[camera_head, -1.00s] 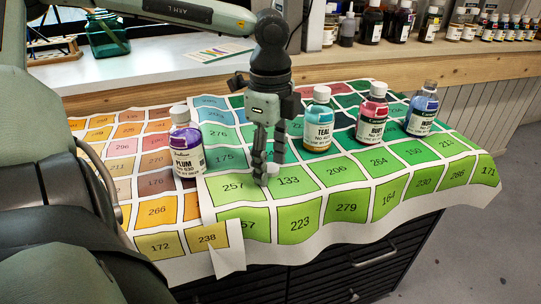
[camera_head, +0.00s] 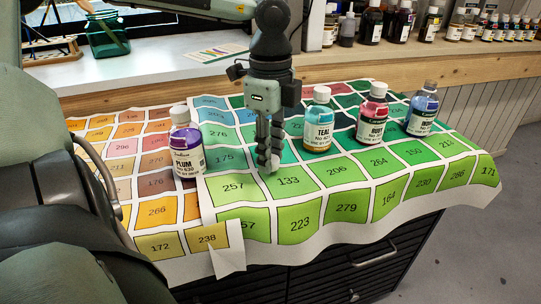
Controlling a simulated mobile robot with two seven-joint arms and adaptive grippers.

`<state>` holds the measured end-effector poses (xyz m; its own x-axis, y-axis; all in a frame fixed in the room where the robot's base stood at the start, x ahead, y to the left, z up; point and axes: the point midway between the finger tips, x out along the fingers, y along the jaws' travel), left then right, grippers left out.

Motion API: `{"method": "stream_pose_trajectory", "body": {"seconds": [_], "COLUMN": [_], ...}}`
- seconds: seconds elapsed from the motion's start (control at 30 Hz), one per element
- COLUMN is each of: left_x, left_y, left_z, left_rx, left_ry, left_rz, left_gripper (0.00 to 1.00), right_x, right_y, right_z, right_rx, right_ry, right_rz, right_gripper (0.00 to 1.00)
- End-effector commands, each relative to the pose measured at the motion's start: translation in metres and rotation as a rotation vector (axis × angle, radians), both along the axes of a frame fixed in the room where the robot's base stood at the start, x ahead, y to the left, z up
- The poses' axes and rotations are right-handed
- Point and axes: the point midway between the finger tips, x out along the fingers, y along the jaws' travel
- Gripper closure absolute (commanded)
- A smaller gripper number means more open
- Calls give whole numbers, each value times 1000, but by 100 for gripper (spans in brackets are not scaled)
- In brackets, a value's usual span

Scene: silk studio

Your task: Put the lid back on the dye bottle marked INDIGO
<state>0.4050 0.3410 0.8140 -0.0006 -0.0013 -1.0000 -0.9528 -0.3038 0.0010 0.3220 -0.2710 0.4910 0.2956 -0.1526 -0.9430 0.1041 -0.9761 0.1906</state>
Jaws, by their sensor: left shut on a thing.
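The INDIGO bottle (camera_head: 422,114) stands upright at the far right of the numbered chart. Its label is partly readable, and its top is a bare dark neck with no white lid. My left gripper (camera_head: 270,166) points down over the chart near the green squares 257 and 133. It is shut on a small white lid (camera_head: 272,164), mostly hidden by the fingers. The gripper is left of the INDIGO bottle, with the TEAL and third bottles between them. My right gripper is not in view.
The PLUM bottle (camera_head: 186,145), TEAL bottle (camera_head: 318,124) and a red-labelled bottle (camera_head: 372,114) stand upright on the chart (camera_head: 349,206), all white-capped. Behind is a wooden ledge (camera_head: 400,62) with more bottles. The chart's front is clear.

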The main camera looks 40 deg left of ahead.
Motion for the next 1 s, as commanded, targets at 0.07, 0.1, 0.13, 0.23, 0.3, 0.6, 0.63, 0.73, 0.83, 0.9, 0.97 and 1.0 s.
{"method": "stream_pose_trajectory", "body": {"seconds": [0.07,0.1,0.13,0.23,0.3,0.6,0.63,0.73,0.83,0.9,0.97,1.0], "left_x": [2,2,1,2,1,1,0,1,0,0,0,0], "left_y": [1,1,1,1,0,0,0,0,0,0,0,0], "left_z": [20,31,40,76,101,198,205,227,242,250,254,257], "left_rx": [3,4,5,5,5,5,4,3,3,3,1,2], "left_ry": [-7,-8,-9,-10,-10,-6,-5,-4,-2,-1,-1,0], "left_rz": [1,0,0,1,1,3,1,1,1,0,-1,-1], "left_gripper": [80,80,80,80,80,80,80,80,80,80,80,80], "right_x": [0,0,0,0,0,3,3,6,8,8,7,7], "right_y": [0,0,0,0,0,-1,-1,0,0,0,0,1], "right_z": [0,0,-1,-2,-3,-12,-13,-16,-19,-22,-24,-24], "right_rx": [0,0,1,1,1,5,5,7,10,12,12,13], "right_ry": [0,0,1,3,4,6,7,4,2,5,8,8], "right_rz": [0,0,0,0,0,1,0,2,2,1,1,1], "right_gripper": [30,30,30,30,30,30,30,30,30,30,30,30]}}
